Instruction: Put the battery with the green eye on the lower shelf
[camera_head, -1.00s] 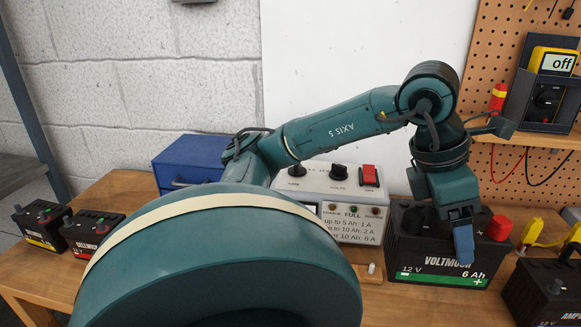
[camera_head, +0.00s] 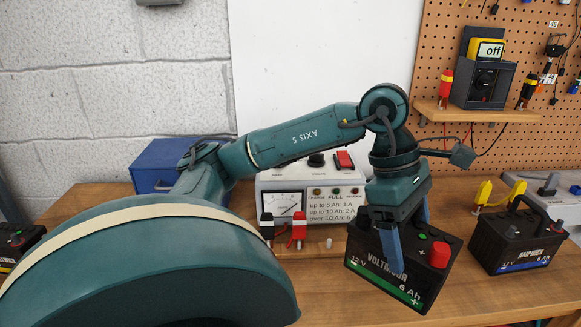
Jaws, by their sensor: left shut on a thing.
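My left gripper (camera_head: 408,242) is shut on the black Voltmoor battery (camera_head: 372,258), with one finger across its front. This battery has a green stripe marked 12 V and 6 Ah, a red terminal cap and a small green eye (camera_head: 422,236) on top. It looks tilted in the picture; how far its base is from the bench is hard to tell. A black battery with a blue stripe (camera_head: 513,243) stands on the bench at the right; I see no eye on it. My right gripper is not in view.
A grey charger (camera_head: 340,196) with red and black clamps stands behind the held battery. A blue box (camera_head: 158,160) is at its left. A wall shelf (camera_head: 470,112) holds a multimeter (camera_head: 482,85). Another battery (camera_head: 14,240) is cut off at the left edge. Bench (camera_head: 350,310) is bare in front.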

